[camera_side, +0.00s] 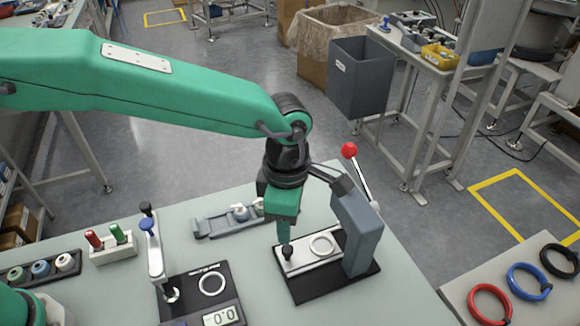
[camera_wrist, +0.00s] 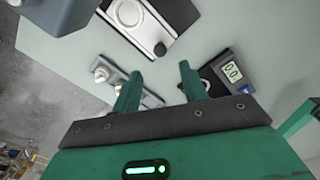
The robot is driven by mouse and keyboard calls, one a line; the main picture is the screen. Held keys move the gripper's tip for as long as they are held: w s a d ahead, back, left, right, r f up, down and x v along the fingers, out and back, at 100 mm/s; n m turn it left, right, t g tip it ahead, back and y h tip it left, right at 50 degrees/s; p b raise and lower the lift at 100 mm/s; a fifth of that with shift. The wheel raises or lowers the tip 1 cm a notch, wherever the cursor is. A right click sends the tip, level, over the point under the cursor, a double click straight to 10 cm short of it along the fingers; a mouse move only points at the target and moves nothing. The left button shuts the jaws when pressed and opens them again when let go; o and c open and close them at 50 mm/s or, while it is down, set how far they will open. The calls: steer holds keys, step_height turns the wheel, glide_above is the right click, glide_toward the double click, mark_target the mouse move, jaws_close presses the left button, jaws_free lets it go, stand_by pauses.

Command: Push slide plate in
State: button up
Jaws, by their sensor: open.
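The slide plate (camera_side: 302,257) is a silver plate with a pale ring on it and a black knob (camera_side: 287,252) at its left end. It lies on the black base of the press, left of the grey press column. My gripper (camera_side: 284,233) points down close to the knob. In the wrist view the plate (camera_wrist: 148,32) and knob (camera_wrist: 160,48) are just beyond the fingertips. My gripper (camera_wrist: 158,78) has its fingers apart with nothing between them. Whether a finger touches the knob cannot be told.
The grey press (camera_side: 358,230) with a red-knobbed lever (camera_side: 350,151) stands right of my gripper. A grey rail with white parts (camera_side: 222,220) lies behind. A gauge with a digital display (camera_side: 220,317) is at the front left.

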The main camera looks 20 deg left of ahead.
mark_target(288, 248)
steer(key=shift+n, duration=0.6)
steer(key=shift+f, duration=3.9)
jaws_close()
